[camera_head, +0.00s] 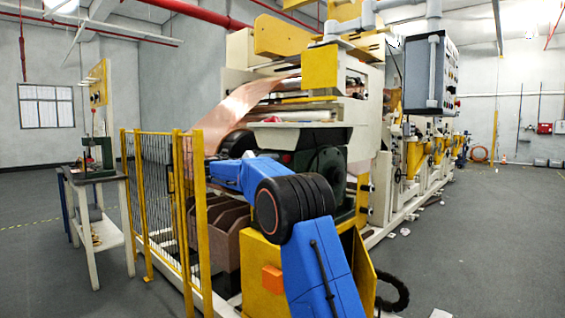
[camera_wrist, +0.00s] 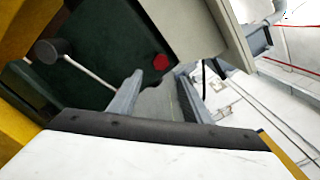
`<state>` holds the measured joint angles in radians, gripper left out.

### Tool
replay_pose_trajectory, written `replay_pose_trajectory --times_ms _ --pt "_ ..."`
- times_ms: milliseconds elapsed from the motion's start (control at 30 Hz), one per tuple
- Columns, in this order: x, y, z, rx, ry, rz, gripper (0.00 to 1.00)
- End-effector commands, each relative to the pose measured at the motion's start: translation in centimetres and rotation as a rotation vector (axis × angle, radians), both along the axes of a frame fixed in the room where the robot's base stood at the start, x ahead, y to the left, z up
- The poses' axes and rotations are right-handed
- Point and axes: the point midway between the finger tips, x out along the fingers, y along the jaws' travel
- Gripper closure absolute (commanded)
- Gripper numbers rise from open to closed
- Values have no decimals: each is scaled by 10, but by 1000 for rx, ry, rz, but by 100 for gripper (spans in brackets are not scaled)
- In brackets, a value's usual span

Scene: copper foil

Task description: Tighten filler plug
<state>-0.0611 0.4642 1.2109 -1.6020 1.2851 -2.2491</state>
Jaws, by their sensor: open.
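In the wrist view a small red round plug (camera_wrist: 160,62) sits on the face of a dark green housing (camera_wrist: 95,60), near its right edge. I take it as the filler plug. My gripper (camera_wrist: 160,76) shows there with its two grey fingers apart and nothing between them. The plug lies just beyond the fingertips, in line with the gap; I cannot tell the remaining distance. In the head view my blue arm reaches left in front of the machine, and the dark green housing (camera_head: 330,165) shows behind it. I cannot make out the fingers there.
In the wrist view a dark round knob (camera_wrist: 46,51) and a pale thin rod (camera_wrist: 88,70) are at left, and a beige machine panel (camera_wrist: 200,25) overhangs above. In the head view a yellow fence (camera_head: 152,195) stands left of my arm. Open floor (camera_head: 495,240) lies at right.

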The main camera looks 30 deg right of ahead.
Motion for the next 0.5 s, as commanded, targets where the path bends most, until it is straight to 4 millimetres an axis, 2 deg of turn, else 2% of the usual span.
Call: replay_pose_trajectory --times_ms 33,300,500 --pt "3 -10 -1 0 0 -3 55" --pt "19 -53 -1 1 0 -2 55" --pt "27 -74 0 1 -1 -1 55"
